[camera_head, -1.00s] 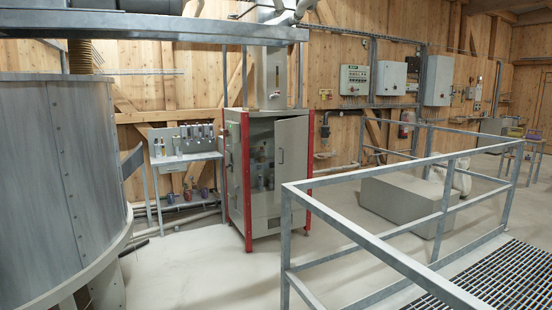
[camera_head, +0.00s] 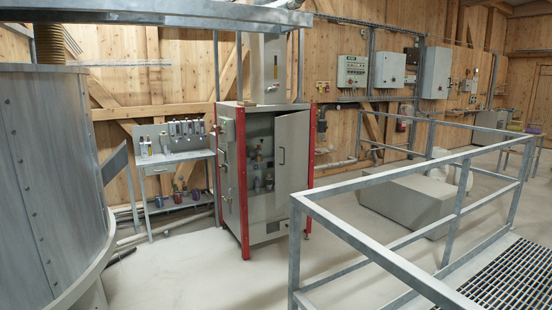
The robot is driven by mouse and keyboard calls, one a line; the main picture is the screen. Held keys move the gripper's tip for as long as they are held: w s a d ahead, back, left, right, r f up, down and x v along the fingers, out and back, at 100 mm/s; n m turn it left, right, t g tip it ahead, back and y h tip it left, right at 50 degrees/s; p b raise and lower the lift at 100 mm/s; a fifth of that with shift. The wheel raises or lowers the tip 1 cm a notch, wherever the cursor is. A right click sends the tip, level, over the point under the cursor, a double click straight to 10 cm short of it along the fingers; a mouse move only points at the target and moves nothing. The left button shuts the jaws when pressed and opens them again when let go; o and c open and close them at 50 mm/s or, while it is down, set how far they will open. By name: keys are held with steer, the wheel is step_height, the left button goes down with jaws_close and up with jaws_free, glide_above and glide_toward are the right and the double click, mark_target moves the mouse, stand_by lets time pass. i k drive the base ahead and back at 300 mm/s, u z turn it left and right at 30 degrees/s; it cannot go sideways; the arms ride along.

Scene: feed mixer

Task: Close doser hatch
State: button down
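A grey cabinet (camera_head: 262,224) with red corner posts stands on the floor left of the middle; I take it for the doser. On its front, a grey door panel (camera_head: 293,150) with a dark handle stands open at the right side. Left of the panel, several bottle-like containers (camera_head: 259,177) show inside. A grey column (camera_head: 269,75) rises from the cabinet's top. My gripper is in no view, so its state and place are hidden.
A large round metal tank (camera_head: 50,180) stands at the left. A metal railing (camera_head: 366,240) crosses the right foreground beside a floor grating (camera_head: 508,277). A workbench (camera_head: 172,158) stands left of the cabinet. Bare floor (camera_head: 190,275) lies before the cabinet.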

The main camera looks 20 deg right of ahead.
mark_target(292, 130)
steer(key=u, duration=0.15)
steer(key=i, duration=3.65)
steer(key=u, duration=0.1)
